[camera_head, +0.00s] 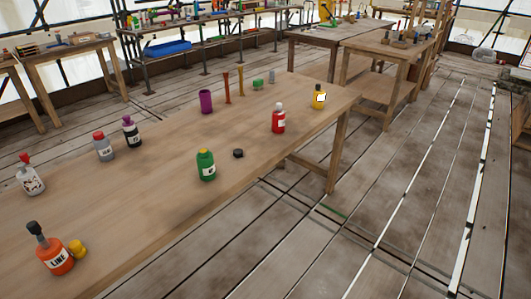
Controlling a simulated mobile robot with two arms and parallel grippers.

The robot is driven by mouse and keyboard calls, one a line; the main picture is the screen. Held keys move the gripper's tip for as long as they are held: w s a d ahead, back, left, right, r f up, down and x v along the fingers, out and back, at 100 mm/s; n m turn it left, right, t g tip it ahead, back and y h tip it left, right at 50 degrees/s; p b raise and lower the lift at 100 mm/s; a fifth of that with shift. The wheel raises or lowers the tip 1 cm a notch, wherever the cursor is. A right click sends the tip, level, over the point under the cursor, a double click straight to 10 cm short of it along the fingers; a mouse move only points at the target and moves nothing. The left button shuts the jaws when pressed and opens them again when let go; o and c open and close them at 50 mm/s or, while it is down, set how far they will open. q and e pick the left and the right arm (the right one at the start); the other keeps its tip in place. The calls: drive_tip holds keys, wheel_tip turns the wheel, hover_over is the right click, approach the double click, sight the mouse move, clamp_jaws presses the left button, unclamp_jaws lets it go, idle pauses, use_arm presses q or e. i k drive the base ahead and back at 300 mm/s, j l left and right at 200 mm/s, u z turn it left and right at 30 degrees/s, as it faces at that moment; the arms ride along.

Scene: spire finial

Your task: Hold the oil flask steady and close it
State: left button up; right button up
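Several bottles stand upright on the long wooden table (150,205); I cannot tell for certain which is the oil flask. An orange bottle (55,260) with a dark top stands at the near left, its label seeming to start "LINE". A yellow cap-like piece (77,248) is close beside it. A yellow bottle (319,102) with a dark top stands near the far right end. Neither gripper is in view.
Also on the table are a red bottle (278,123), a grey one (104,151), a dark purple-topped one (132,136), a white one (32,184), a purple cylinder (206,101) and thin brown sticks (227,86). The table's near middle is bare. Other workbenches (312,36) stand behind.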

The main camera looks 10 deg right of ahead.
sight(205, 159)
drive_tip(key=i+l+z, duration=0.15)
drive_tip(key=i, duration=0.25)
drive_tip(key=i+l+z, duration=0.15)
drive_tip(key=i, duration=0.3)
